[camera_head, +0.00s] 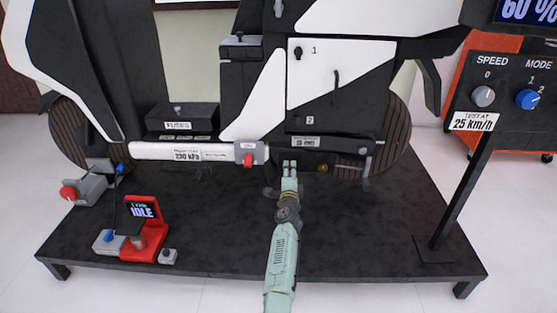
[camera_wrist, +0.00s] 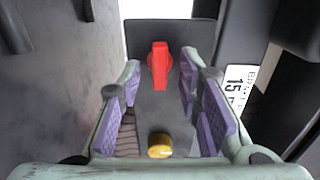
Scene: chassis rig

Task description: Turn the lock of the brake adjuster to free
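In the wrist view a red lever (camera_wrist: 159,65) stands upright on a dark plate (camera_wrist: 186,33); it looks like the lock of the brake adjuster, though no marking on it is readable. A brass knob (camera_wrist: 160,146) sits below it in the picture. My gripper (camera_wrist: 160,82) is open, with one finger on each side of the lever and visible gaps to both. In the head view my gripper (camera_head: 289,166) is under the black lower beam of the rig, and a small brass part (camera_head: 323,168) shows to its right. The red lever is not discernible there.
A label partly reading "15" (camera_wrist: 240,85) is on the right in the wrist view. The rig's wheel (camera_head: 398,125) stands to the right of my gripper. A sign post (camera_head: 462,190) rises farther right. The black platform (camera_head: 370,235) is clear around my arm.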

